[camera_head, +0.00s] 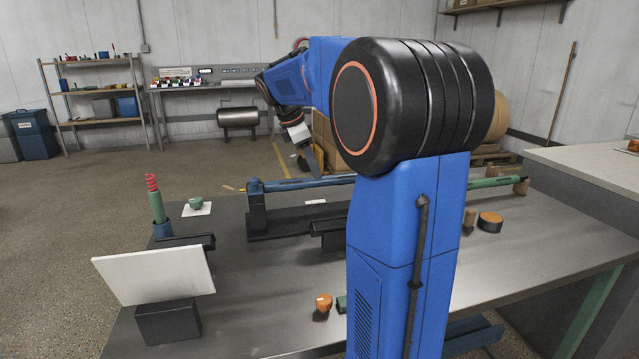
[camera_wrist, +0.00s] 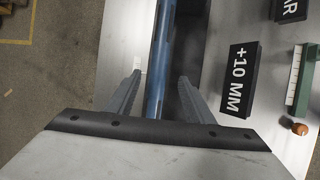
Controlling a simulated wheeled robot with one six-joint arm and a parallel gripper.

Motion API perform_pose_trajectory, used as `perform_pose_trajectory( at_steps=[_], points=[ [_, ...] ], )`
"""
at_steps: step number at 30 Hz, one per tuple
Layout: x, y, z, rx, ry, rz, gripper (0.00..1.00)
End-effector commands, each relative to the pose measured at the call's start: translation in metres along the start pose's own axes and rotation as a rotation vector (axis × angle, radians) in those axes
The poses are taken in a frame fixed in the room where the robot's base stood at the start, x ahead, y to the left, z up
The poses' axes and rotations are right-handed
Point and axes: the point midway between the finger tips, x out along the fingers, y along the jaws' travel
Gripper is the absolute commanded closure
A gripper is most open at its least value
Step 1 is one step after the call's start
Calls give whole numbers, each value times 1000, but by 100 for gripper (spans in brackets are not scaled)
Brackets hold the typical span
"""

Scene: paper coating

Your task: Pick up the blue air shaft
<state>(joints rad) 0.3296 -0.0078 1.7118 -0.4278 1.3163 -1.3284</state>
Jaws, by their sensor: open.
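The blue air shaft (camera_head: 290,184) lies across the back of the grey table in the head view, level with a blue-topped black stand at its left. My arm hides its right-hand stretch. In the wrist view the shaft (camera_wrist: 161,50) runs up the picture, between the two fingers of my gripper (camera_wrist: 160,77). The fingers are apart, one on each side of the shaft, with a visible space to the left finger. I cannot tell how high they are above it. In the head view my gripper (camera_head: 316,160) points down over the shaft.
A black plate marked "+10 MM" (camera_wrist: 239,79) and a green-and-white tool (camera_wrist: 302,80) lie right of the shaft. A white panel (camera_head: 155,275), a green cup (camera_head: 196,203) and an orange piece (camera_head: 323,303) are on the table (camera_head: 265,290). A black-and-orange roll (camera_head: 490,222) is at right.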

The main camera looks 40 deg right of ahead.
Motion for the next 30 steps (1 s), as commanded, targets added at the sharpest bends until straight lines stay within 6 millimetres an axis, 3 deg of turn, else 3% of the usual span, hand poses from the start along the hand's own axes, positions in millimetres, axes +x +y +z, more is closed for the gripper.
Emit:
perform_pose_trajectory(
  at_steps=[13, 23, 29, 30],
  points=[
    [47, 2, -5, 1, -1, -2, 52],
    [53, 3, -6, 1, 0, 0, 52],
    [53, 3, -6, 1, 0, 0, 97],
    [53, 3, -6, 1, 0, 0, 100]
  ],
)
